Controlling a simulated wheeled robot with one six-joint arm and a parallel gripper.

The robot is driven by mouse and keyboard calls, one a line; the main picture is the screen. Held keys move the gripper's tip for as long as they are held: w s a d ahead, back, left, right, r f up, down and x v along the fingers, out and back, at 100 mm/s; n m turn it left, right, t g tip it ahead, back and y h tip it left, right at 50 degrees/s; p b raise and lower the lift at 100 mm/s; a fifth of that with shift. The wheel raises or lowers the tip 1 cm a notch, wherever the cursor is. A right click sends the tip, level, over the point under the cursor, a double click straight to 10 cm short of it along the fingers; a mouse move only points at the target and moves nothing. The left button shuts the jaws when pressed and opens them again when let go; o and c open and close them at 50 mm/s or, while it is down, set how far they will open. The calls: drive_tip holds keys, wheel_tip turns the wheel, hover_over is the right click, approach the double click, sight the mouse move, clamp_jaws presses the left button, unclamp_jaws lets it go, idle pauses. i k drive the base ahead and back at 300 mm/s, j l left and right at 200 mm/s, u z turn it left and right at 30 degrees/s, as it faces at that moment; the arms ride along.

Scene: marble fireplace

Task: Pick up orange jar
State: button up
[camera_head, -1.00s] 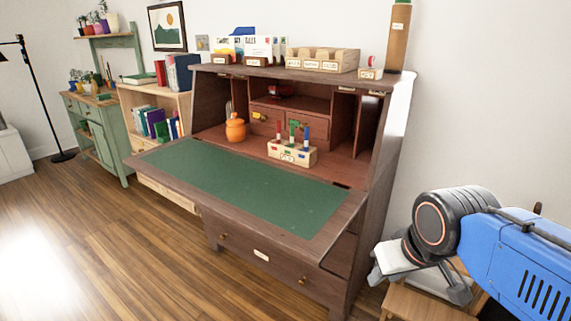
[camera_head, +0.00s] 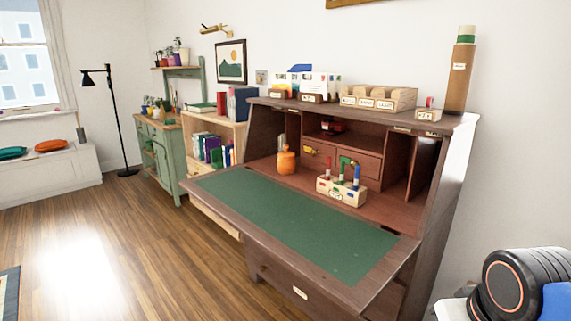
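The orange jar (camera_head: 287,161) stands upright on the inner shelf of the brown desk (camera_head: 392,303), behind the green writing surface (camera_head: 290,215). It is round, with a narrower top. My arm shows only at the lower right corner, well to the right of the jar and apart from it. My gripper itself cannot be made out there.
A wooden block with coloured sticks (camera_head: 341,191) stands to the right of the jar. The open desk flap is clear. A bookcase (camera_head: 232,135) stands left of the desk, with a green cabinet (camera_head: 166,157) beyond. Wooden floor (camera_head: 120,250) is free at the left.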

sight(286, 166)
drive_tip(key=u, duration=0.55)
drive_tip(key=j+u, duration=0.1)
drive_tip(key=u, duration=0.45)
drive_tip(key=i+u, duration=0.1)
drive_tip(key=u, duration=1.05)
drive_tip(key=i+u, duration=0.1)
drive_tip(key=u, duration=1)
drive_tip(key=i+u, duration=0.1)
drive_tip(key=u, duration=1.05)
drive_tip(key=l+u, duration=0.55)
drive_tip(key=i+l+z, duration=0.1)
drive_tip(key=l+z, duration=0.15)
drive_tip(key=l, duration=0.65)
drive_tip(key=l+z, duration=0.2)
drive_tip(key=z, duration=0.2)
drive_tip(key=l+z, duration=0.2)
drive_tip(key=z, duration=0.6)
drive_tip(key=l+z, duration=0.1)
drive_tip(key=z, duration=0.35)
drive_tip(key=i+z, duration=0.1)
drive_tip(key=z, duration=0.8)
